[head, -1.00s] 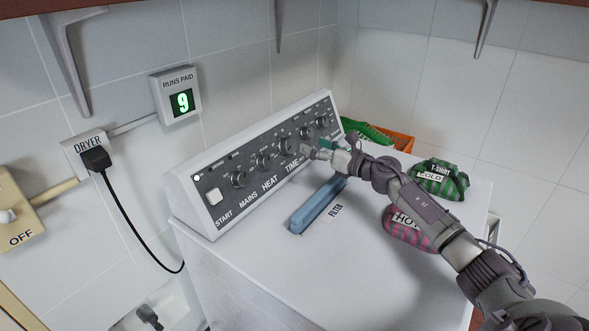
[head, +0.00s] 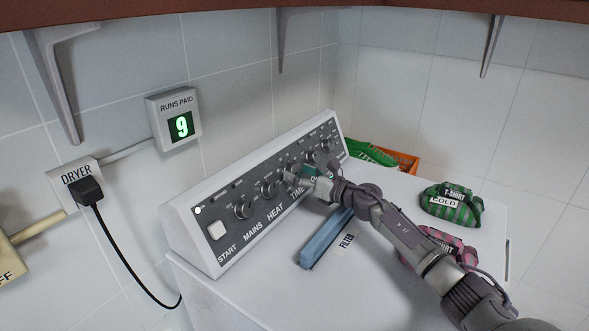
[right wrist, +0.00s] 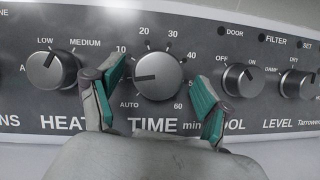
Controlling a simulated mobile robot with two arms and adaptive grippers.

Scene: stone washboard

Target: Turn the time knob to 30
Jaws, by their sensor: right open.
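The time knob (right wrist: 159,77) is a dark grey dial on the dryer's control panel. The 30 mark (right wrist: 173,34) is at the upper right of the dial. My right gripper (right wrist: 158,82) is open, its two teal-padded fingers on the left and right of the time knob; I cannot tell whether they touch it. In the head view my right gripper (head: 293,179) is at the panel above the word TIME and partly hides the knob. My left gripper is not in view.
The heat knob (right wrist: 52,69) is close to the left finger, and the cool knob (right wrist: 241,80) close to the right one. A blue filter handle (head: 326,238) lies on the dryer top (head: 275,280). Green (head: 453,206) and pink (head: 452,243) striped bundles are at right.

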